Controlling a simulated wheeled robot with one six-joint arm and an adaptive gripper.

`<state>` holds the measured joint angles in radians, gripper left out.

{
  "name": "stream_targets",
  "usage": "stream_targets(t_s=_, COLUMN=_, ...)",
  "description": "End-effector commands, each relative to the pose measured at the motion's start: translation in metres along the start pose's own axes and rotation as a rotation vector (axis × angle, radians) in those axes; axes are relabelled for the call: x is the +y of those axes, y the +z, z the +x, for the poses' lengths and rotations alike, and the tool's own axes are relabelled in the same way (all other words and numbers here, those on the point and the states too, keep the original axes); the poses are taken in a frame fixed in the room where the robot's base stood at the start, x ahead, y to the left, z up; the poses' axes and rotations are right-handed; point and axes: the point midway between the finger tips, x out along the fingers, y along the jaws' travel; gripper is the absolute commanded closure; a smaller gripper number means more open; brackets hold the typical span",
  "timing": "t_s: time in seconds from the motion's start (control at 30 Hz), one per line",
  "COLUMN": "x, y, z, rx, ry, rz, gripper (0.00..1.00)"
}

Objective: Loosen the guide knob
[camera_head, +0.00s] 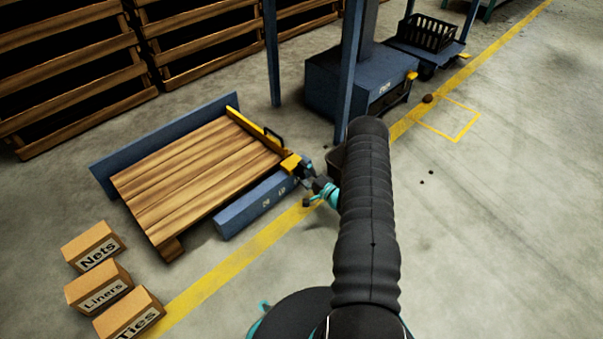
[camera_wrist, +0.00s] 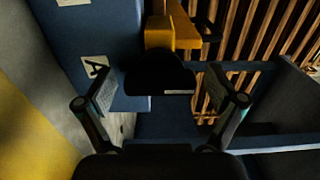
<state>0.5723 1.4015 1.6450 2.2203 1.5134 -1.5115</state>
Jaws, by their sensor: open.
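The guide is a yellow bar (camera_head: 256,134) across the far end of the wooden slatted deck, with a yellow end block beside the blue rail. In the wrist view the yellow block (camera_wrist: 172,35) is at top centre. A black rounded knob (camera_wrist: 158,72) sits just below it, between my fingers in the picture. My gripper (camera_wrist: 161,92) is open, with one finger on each side of the knob and visible gaps to both. In the head view my gripper (camera_head: 311,186) is at the guide's right end, where I cannot make out the knob clearly.
The blue rail (camera_head: 258,206) carries letter labels; one label (camera_wrist: 95,68) reads A. A blue machine (camera_head: 335,88) stands behind. Floor at right is mostly clear.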

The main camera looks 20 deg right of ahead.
Motion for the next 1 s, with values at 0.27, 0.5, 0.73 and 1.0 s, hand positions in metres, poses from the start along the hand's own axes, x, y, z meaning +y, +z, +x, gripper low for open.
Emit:
stream_targets(t_s=0.27, x=0.000, y=0.000, z=-0.009, rx=0.001, ry=0.001, rz=0.002, gripper=0.06)
stream_targets(t_s=0.5, x=0.001, y=-0.001, z=-0.050, rx=0.003, ry=0.002, rz=0.004, gripper=0.06)
stream_targets(t_s=0.73, x=0.000, y=0.000, z=-0.093, rx=0.002, ry=0.000, rz=0.002, gripper=0.06)
stream_targets(t_s=1.0, x=0.000, y=0.001, z=-0.118, rx=-0.001, ry=0.000, rz=0.000, gripper=0.06)
